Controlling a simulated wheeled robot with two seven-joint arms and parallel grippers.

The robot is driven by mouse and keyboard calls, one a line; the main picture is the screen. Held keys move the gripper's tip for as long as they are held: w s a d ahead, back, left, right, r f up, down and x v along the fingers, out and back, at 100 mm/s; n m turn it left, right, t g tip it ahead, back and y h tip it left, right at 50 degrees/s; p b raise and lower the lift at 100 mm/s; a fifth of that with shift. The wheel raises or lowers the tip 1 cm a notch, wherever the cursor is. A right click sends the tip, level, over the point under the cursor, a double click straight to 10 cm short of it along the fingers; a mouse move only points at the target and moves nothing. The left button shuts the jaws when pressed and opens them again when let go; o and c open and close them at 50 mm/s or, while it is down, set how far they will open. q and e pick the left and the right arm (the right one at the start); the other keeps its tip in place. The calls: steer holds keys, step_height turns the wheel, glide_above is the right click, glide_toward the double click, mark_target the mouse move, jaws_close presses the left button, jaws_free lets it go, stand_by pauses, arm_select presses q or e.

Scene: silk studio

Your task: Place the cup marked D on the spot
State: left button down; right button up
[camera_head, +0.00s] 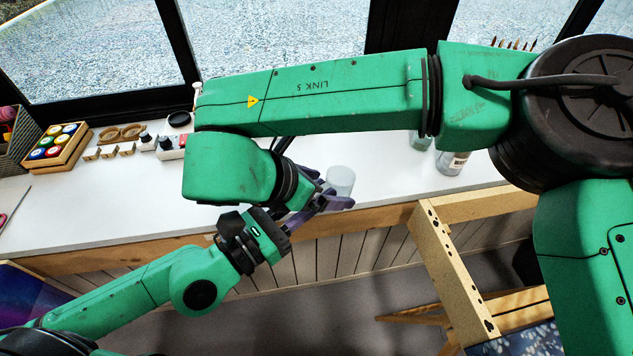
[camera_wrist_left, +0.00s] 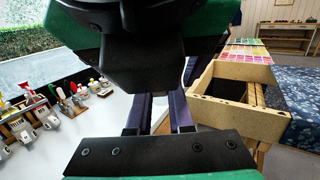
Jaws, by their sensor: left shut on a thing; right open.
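A pale, translucent cup (camera_head: 341,181) is at the front edge of the white table in the head view. My left gripper (camera_head: 338,202) reaches up from the lower left, its purple fingers shut at the cup's lower part. No letter shows on the cup. My right gripper (camera_head: 312,180) is open just left of the cup, partly hidden by its own wrist and close to the left fingers. In the left wrist view the left gripper's purple fingers (camera_wrist_left: 160,112) show, but a dark arm part covers their tips and the cup. I cannot make out the spot.
The white table (camera_head: 110,205) has paint pots (camera_head: 58,141), small blocks and bottles at the left. A glass (camera_head: 420,140) and a jar (camera_head: 452,161) stand right of the cup. A wooden frame (camera_head: 448,270) is at the lower right. My right arm hides the table's middle.

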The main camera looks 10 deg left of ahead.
steer(key=c, duration=1.3)
arm_select(q)
steer(key=c, duration=0.7)
jaws_free()
steer(key=shift+c, duration=0.2)
arm_select(e)
steer(key=shift+a, duration=0.1)
steer(key=shift+c, duration=0.5)
arm_select(q)
steer(key=shift+s+d, duration=0.1)
arm_select(e)
steer(key=shift+a, duration=0.1)
